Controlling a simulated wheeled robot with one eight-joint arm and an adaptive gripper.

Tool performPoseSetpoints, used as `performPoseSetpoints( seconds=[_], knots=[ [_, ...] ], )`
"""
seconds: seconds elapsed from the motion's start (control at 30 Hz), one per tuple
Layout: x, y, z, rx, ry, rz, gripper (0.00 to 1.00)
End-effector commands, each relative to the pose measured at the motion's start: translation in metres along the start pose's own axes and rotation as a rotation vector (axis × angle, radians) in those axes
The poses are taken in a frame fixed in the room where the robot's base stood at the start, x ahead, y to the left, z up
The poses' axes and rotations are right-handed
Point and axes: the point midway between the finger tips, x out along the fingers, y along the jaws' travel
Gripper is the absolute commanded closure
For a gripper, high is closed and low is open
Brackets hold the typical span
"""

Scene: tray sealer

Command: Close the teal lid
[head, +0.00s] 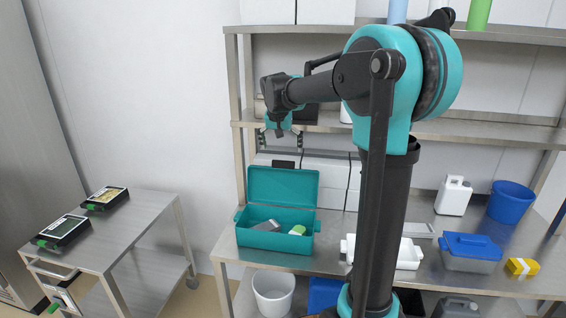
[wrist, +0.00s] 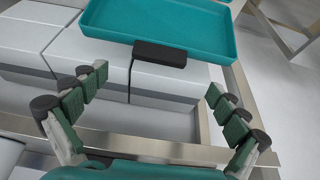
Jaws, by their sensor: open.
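The teal box (head: 272,238) stands on the metal bench, with its teal lid (head: 283,186) hinged up and back, standing open. Inside the box lie a grey item (head: 267,226) and a pale green item (head: 297,230). My gripper (head: 281,140) is above and behind the raised lid, apart from it. In the wrist view the lid (wrist: 165,25) shows at the top, with a dark tab on its near edge, beyond the fingers. My gripper (wrist: 155,105) is open there, with nothing between its fingers.
A white tray (head: 408,256), a blue-lidded container (head: 470,252), a yellow item (head: 522,267), a white jug (head: 453,195) and a blue bucket (head: 510,202) stand on the bench to the right. Shelves (head: 490,130) rise behind. A side cart (head: 130,222) stands at left.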

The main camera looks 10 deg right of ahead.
Motion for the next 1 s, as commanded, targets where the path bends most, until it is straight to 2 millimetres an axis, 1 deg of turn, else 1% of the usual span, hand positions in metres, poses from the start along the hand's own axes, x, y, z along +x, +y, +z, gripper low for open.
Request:
performPoseSetpoints(
  seconds=[0.03,0.2,0.3,0.4,0.6,0.83,0.87,1.0],
  knots=[
    [0.011,0.000,-0.001,0.001,0.000,0.000,0.02],
    [0.043,0.000,-0.001,0.000,0.000,0.000,0.02],
    [0.058,0.000,0.000,0.000,0.000,0.000,0.02],
    [0.068,0.000,0.000,0.000,0.000,0.000,0.02],
    [0.078,0.000,0.000,0.000,0.000,0.000,0.02],
    [0.079,0.000,0.000,0.000,0.000,0.000,0.02],
    [0.079,0.000,0.000,0.000,0.000,0.000,0.03],
    [0.079,0.000,0.000,0.000,0.000,0.000,0.20]
  ],
)
